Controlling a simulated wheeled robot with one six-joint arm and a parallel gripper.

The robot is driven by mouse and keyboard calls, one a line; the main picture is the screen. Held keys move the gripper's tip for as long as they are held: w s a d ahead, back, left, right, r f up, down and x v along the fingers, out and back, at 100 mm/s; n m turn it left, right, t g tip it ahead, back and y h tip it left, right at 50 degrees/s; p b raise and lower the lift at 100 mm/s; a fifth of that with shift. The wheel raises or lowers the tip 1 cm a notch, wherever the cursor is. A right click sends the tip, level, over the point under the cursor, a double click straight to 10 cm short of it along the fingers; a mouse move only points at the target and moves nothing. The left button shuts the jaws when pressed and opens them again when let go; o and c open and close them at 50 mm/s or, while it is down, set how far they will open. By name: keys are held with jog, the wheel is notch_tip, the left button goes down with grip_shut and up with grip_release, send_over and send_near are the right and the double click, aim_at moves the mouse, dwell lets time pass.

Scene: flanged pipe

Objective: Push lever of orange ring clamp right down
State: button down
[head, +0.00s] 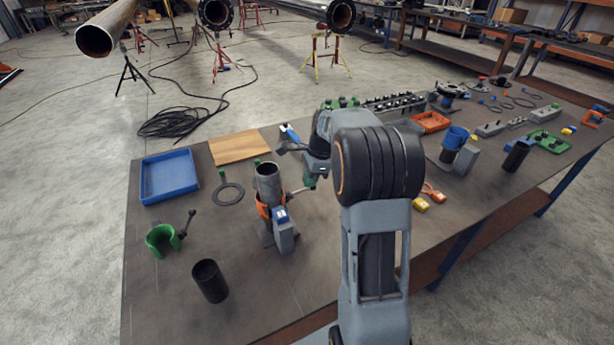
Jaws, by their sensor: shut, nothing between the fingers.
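The orange ring clamp (263,207) sits around the grey upright pipe (268,183), in the holder on the near left part of the table. A thin lever (299,190) appears to reach from the clamp's right side towards my gripper. My gripper (311,184) is to the right of the pipe, at about the height of the clamp. It is shut and empty, small and partly hidden behind my wrist. I cannot tell whether it touches the lever.
A grey block with a blue part (284,232) stands before the clamp. A second station with a blue clamp (456,137) is right.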

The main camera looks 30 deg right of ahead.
jog(key=d, duration=0.1)
jog(key=d+p, duration=0.1)
jog(key=d+r+p, duration=0.1)
jog(key=shift+s, duration=0.3)
jog(key=shift+r, duration=0.1)
jog(key=v, duration=1.3)
jog(key=shift+r, duration=0.35)
jog(key=shift+d, duration=0.1)
